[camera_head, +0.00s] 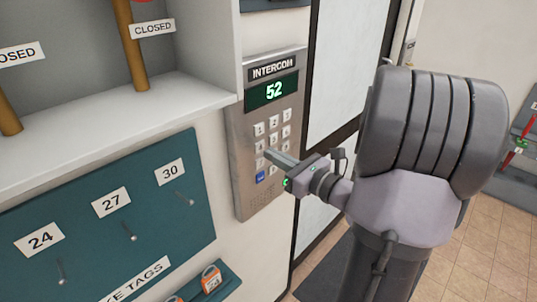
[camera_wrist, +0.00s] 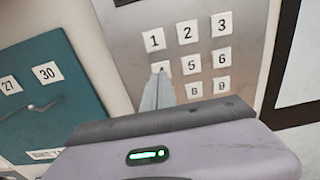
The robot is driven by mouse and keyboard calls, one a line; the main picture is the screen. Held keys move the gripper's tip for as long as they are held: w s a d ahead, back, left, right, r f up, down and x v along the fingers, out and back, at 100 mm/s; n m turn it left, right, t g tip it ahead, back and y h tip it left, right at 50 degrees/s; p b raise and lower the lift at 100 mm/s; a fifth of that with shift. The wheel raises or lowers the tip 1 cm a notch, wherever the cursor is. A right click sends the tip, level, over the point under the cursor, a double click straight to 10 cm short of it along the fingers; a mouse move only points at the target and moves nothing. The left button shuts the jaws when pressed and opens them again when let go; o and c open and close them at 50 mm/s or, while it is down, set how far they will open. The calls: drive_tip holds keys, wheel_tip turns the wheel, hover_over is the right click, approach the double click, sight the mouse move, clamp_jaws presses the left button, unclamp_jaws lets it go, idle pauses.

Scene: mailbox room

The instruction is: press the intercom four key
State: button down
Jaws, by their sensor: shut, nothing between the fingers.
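The intercom (camera_head: 240,150) is a grey metal wall panel with white number keys and a green display (camera_head: 271,91) that reads 52. It also shows in the wrist view (camera_wrist: 130,45). The four key (camera_wrist: 161,65) is in the left column below the one key (camera_wrist: 154,39), with its number mostly hidden by my fingertips. My gripper (camera_wrist: 161,74) is shut and empty, its tips over the lower part of the four key. In the head view my gripper (camera_head: 268,152) reaches the keypad from the right. I cannot tell whether the tips touch the key.
The five key (camera_wrist: 192,64) is close on the right. A blue key (camera_head: 260,176) sits low on the panel. A teal tag board (camera_head: 110,230) with hooks numbered 24, 27 and 30 hangs to the left, below a grey shelf (camera_head: 130,125). A dark-framed door or panel (camera_head: 345,60) is to the right.

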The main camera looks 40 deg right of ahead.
sight(260, 146)
drive_tip(key=shift+w+a, duration=0.1)
drive_tip(key=shift+w, duration=1.05)
drive_tip(key=shift+w, duration=0.35)
drive_tip(key=shift+w+r, duration=0.1)
drive_tip(key=shift+r, duration=0.2)
